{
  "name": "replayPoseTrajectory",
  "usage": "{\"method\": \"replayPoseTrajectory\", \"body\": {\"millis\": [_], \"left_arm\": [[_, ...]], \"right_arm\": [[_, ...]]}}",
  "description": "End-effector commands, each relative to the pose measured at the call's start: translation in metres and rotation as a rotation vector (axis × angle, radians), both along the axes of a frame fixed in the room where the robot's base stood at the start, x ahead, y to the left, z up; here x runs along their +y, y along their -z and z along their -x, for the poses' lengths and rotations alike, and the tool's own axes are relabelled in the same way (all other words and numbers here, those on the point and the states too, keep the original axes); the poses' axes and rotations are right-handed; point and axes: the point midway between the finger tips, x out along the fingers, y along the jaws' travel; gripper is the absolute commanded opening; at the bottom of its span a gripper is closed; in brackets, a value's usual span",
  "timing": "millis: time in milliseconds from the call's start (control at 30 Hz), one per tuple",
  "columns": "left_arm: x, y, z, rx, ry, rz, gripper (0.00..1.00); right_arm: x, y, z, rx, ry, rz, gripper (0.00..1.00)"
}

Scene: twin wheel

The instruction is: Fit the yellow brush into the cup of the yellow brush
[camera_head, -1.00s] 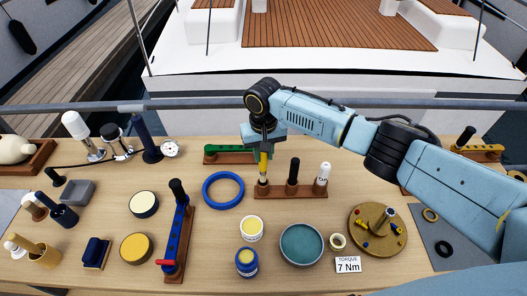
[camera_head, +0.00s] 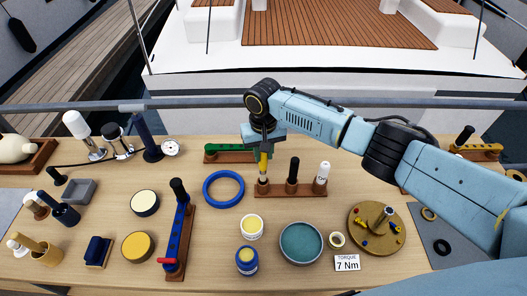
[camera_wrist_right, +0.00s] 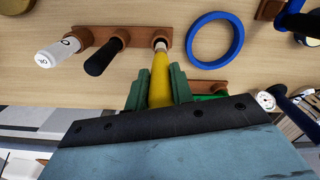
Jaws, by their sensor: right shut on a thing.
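My right gripper (camera_head: 264,146) is shut on the yellow brush (camera_head: 264,163), which hangs upright with its handle up. In the right wrist view the green fingers (camera_wrist_right: 158,88) clasp the yellow handle (camera_wrist_right: 160,75). The brush's pale lower end is at the left place of a brown wooden rack (camera_head: 308,190), where the cup of the yellow brush (camera_head: 262,188) is. Whether the tip is inside the cup or just above it cannot be told. A black-handled brush and a white-handled one stand in the rack's other places. My left gripper is out of view.
A blue ring (camera_head: 223,190) lies left of the rack. A green-handled tool (camera_head: 224,154) lies behind it. Bare table lies just around the rack.

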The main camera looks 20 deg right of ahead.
Motion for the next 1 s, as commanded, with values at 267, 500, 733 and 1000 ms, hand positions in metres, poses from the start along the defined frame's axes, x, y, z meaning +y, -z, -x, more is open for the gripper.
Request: {"method": "replayPoseTrajectory", "body": {"millis": [267, 500, 733, 1000], "left_arm": [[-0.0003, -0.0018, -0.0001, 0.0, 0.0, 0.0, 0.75], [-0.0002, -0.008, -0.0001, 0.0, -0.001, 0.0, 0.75], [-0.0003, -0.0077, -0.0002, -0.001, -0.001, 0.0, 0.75], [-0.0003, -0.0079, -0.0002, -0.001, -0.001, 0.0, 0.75]], "right_arm": [[0.0, -0.0006, 0.0, 0.0, 0.001, 0.0, 0.0], [0.0003, -0.0014, -0.0001, 0.0, 0.001, -0.002, 0.0], [-0.0001, -0.0003, -0.0004, -0.001, 0.001, -0.001, 0.0], [0.0, -0.0002, -0.0002, 0.0, 0.001, -0.001, 0.0]]}}
